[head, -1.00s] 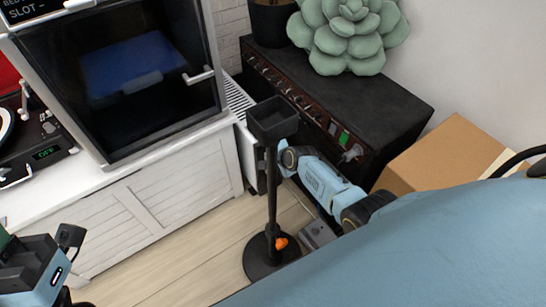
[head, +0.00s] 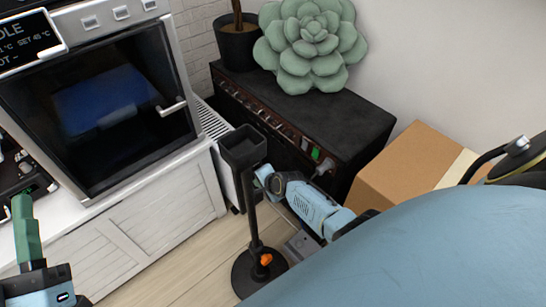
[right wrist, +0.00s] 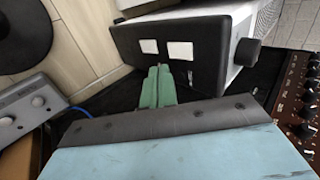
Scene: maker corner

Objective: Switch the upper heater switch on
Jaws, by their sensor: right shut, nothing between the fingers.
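The heater is the white ribbed unit (head: 213,122) between the cabinet and the black amplifier; its control end is hidden in the head view. In the right wrist view its dark end panel (right wrist: 205,68) shows two white switches side by side, one at left (right wrist: 149,46) and one at right (right wrist: 180,50), plus a dark knob (right wrist: 246,52). I cannot tell the switches' positions. My right gripper's green fingers (right wrist: 158,85) are shut and empty, with tips just short of the switches; contact is unclear. My left gripper (head: 27,232) is at the far left, away from the heater.
A black stand with a tray (head: 243,148) rises in front of the heater, close to my right arm. The black amplifier (head: 330,120), bearing a succulent (head: 310,45), and a cardboard box (head: 415,170) stand to the right. Wood floor (head: 200,262) is open at front.

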